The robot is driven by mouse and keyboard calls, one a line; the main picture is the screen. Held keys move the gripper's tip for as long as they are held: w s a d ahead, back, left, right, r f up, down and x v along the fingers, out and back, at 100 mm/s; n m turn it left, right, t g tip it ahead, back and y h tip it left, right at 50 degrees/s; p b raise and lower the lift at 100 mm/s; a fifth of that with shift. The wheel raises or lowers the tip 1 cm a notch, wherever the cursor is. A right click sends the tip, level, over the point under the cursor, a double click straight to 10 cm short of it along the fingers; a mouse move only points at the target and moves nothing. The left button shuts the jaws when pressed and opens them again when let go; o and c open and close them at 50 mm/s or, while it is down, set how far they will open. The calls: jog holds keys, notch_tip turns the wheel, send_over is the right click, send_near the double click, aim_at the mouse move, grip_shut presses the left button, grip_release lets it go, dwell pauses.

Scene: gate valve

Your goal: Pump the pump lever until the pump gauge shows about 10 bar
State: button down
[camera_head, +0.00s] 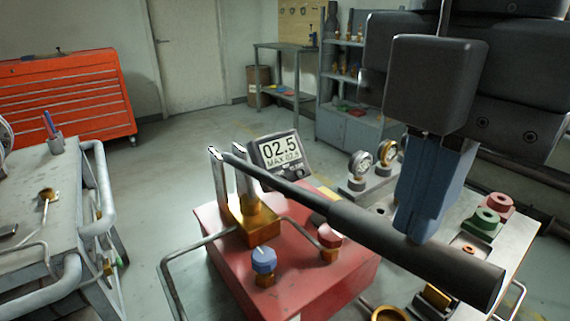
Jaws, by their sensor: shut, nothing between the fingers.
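The pump lever (345,216) is a long dark rod with a thick grip, running from its pivot on the red pump (315,281) toward the lower right. It slopes down toward its grip end. The pump gauge (279,151) has a digital display reading 02.5, with MAX 02.5 in smaller digits that are hard to read. My gripper (415,236) points down, with its blue fingers together just behind the lever's thick grip. The fingertips overlap the grip's upper edge in the picture; I cannot tell whether they touch it.
A blue knob (264,261) and a red knob (330,236) stand on the pump. Two round gauges (361,162) stand behind the lever. A grey cart (40,195) stands at left, with open floor beyond.

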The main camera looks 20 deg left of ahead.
notch_tip(320, 180, down, 10)
jog(key=b, duration=1.1)
dwell(0.4)
notch_tip(320, 180, up, 10)
jog(key=p, duration=0.5)
dwell(1.8)
